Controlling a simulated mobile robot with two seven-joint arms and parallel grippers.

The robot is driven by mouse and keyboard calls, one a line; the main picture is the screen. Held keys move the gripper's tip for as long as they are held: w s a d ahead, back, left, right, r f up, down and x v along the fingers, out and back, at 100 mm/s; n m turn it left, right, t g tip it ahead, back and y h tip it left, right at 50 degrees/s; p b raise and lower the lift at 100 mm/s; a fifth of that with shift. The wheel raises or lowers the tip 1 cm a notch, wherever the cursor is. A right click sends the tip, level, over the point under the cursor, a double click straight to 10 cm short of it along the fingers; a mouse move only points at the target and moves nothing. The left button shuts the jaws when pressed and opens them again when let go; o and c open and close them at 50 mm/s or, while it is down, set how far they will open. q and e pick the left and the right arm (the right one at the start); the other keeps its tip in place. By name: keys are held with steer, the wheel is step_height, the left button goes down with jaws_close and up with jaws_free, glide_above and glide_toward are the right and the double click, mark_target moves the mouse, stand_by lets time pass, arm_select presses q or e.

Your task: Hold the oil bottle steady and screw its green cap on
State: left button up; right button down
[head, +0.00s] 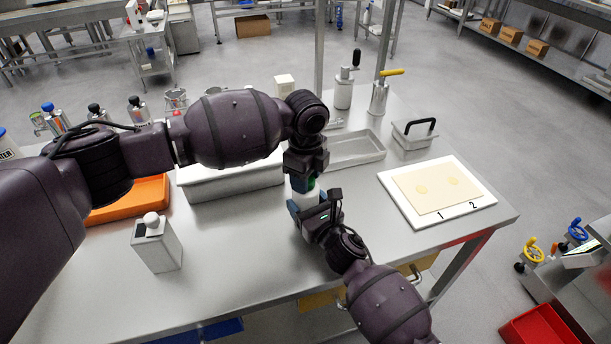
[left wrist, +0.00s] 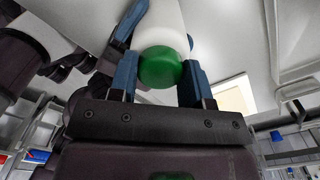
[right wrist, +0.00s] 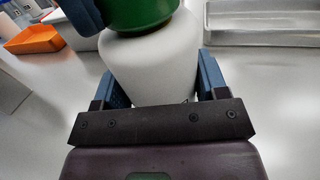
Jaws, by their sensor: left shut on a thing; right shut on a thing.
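The oil bottle is white (right wrist: 150,65) and stands between the fingers of my right gripper (right wrist: 155,90), which is shut on its body. A small part of the bottle shows in the head view (head: 303,199). The green cap (left wrist: 163,70) is between the blue fingers of my left gripper (left wrist: 160,82), which is shut on it from above. In the right wrist view the cap (right wrist: 140,12) sits at the top of the bottle, in line with it and seemingly touching. The thread is hidden, so I cannot tell how far the cap is turned.
A white board (head: 398,207) with a pasta sheet lies to the right. Metal trays (head: 357,151) stand behind my grippers, an orange tray (head: 140,196) to the left. A grey box-shaped container (head: 158,252) stands front left. The table's front middle is clear.

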arm_select(q)
steer(key=m, duration=0.5)
steer(key=shift+m, duration=0.4)
steer(key=m, duration=0.9)
steer(key=shift+m, duration=0.4)
steer(key=m, duration=0.5)
steer(key=o, duration=0.9)
steer(key=shift+r, duration=2.2)
